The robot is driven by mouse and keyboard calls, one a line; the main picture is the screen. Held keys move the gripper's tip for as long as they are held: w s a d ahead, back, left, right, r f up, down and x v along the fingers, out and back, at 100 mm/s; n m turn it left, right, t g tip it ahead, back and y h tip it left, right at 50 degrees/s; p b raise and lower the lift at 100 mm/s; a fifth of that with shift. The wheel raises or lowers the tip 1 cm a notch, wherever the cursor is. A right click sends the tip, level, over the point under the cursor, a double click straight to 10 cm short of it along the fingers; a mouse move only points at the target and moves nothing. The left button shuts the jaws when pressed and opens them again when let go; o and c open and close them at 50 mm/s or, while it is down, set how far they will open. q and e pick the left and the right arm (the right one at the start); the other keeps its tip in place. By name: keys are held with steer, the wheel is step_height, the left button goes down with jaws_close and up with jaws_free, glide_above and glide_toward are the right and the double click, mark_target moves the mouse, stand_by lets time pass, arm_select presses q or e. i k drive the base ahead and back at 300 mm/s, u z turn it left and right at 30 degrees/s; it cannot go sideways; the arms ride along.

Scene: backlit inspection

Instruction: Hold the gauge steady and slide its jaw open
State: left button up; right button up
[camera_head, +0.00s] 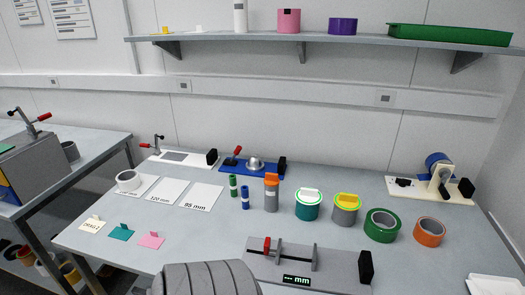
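The gauge (335,270) is a grey bar lying on the table at the front, right of centre, partly cut by the bottom edge. It has a red knob (267,244) and two thin upright jaws, the left one (278,251) by the knob and the right one (314,257) farther along. The gap between them is empty. A black block (366,266) stands at its right end. Its small display (296,280) shows dashes and "mm". Neither of my grippers is in view. A grey ribbed shape at the bottom covers the area left of the gauge.
Behind the gauge stand an orange-topped grey cylinder (271,195), a teal cylinder (307,207), a yellow-topped cylinder (345,210), a green ring (381,226) and an orange ring (429,232). White size sheets (201,197) and coloured tags (151,240) lie left. A shelf (350,40) hangs above.

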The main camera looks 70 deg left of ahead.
mark_target(267, 250)
steer(key=k, duration=0.75)
steer(key=u, duration=1.4)
steer(key=i, duration=0.35)
steer(key=z, duration=0.1)
